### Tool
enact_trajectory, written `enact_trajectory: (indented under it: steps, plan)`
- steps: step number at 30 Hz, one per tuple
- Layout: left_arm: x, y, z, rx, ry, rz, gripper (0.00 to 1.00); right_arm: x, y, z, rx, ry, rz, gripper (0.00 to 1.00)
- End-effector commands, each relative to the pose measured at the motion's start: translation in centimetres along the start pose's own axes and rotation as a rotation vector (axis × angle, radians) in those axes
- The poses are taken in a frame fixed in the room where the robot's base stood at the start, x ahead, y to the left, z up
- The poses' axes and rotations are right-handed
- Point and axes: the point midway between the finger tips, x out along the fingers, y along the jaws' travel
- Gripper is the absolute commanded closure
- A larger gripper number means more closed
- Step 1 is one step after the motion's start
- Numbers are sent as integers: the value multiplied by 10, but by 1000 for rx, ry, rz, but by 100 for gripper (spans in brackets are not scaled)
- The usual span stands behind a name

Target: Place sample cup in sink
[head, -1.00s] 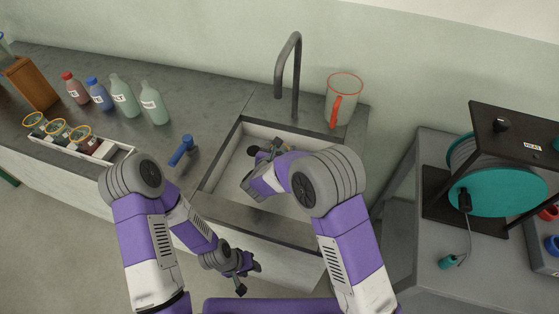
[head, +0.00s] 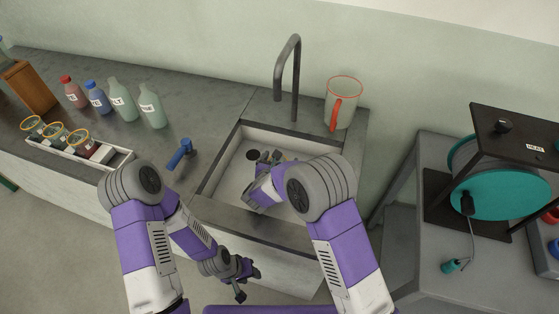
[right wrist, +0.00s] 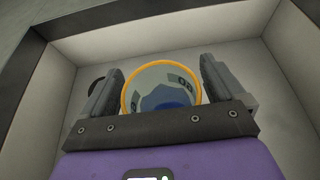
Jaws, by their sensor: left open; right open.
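The sample cup (right wrist: 160,82) has an orange rim, a dark label marking and blue at its bottom. In the right wrist view it stands in the sink (right wrist: 68,88) between the spread fingers of my right gripper (right wrist: 162,78). A gap shows on the left; I cannot tell whether the right finger touches it. In the head view my right gripper (head: 272,158) is low inside the sink (head: 226,172), and my wrist hides most of the cup. My left gripper (head: 242,277) is open and empty, in front of the counter and below its edge.
A white rack (head: 112,158) with several orange-rimmed cups stands at the left counter edge. A blue handle (head: 180,152) is left of the sink. The faucet (head: 291,70) and a red-rimmed jug (head: 341,102) stand behind it. Bottles (head: 122,100) stand at the back.

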Motion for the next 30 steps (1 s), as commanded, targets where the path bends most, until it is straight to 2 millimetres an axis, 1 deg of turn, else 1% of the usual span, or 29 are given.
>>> enact_trajectory:
  steps: [4,7,11,18,21,25,30]
  plan:
    - [-1,0,0,0,0,0,57,0,0,1,0,0,0,4]
    - [-5,2,0,0,0,0,57,-2,0,4,0,0,0,4]
    - [-7,3,0,0,0,0,57,-24,2,4,0,0,4,4]
    - [-15,6,1,0,0,0,57,-77,2,4,-2,-1,5,4]
    - [-17,6,1,0,0,0,57,-96,1,4,-1,-1,4,4]
    - [-19,7,1,0,0,0,57,-112,1,3,-1,0,2,4]
    - [-20,8,1,0,0,0,57,-121,0,3,0,-1,0,4]
